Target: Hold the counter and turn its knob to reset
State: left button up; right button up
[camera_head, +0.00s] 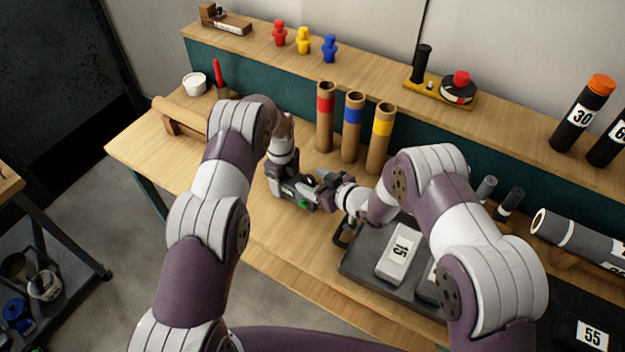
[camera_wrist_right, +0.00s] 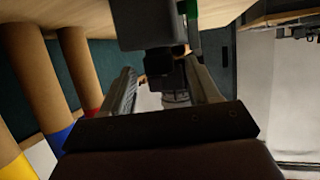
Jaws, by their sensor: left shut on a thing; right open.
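The counter is a small dark grey block with a green patch (camera_head: 303,204). It is mostly hidden by the grippers in the head view. My left gripper (camera_head: 290,186) is shut on it, just above the table. In the right wrist view the counter's grey body (camera_wrist_right: 143,22) shows at the top, with a black knob (camera_wrist_right: 165,70) pointing toward my right gripper. My right gripper (camera_head: 322,190) is open, to the right of the counter. Its fingers (camera_wrist_right: 165,92) lie on either side of the knob; I cannot tell whether they touch it.
Three cardboard tubes with red (camera_head: 325,104), blue (camera_head: 353,115) and yellow (camera_head: 382,127) bands stand close behind the grippers. A dark tray (camera_head: 365,262) with a block marked 15 (camera_head: 398,252) lies at the right. The table (camera_head: 270,245) is clear in front.

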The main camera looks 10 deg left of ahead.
jog(key=shift+w+a+f, duration=0.15)
jog(key=shift+w+a, duration=0.1)
jog(key=shift+a, duration=0.1)
jog(key=c, duration=1)
jog(key=shift+c, duration=0.3)
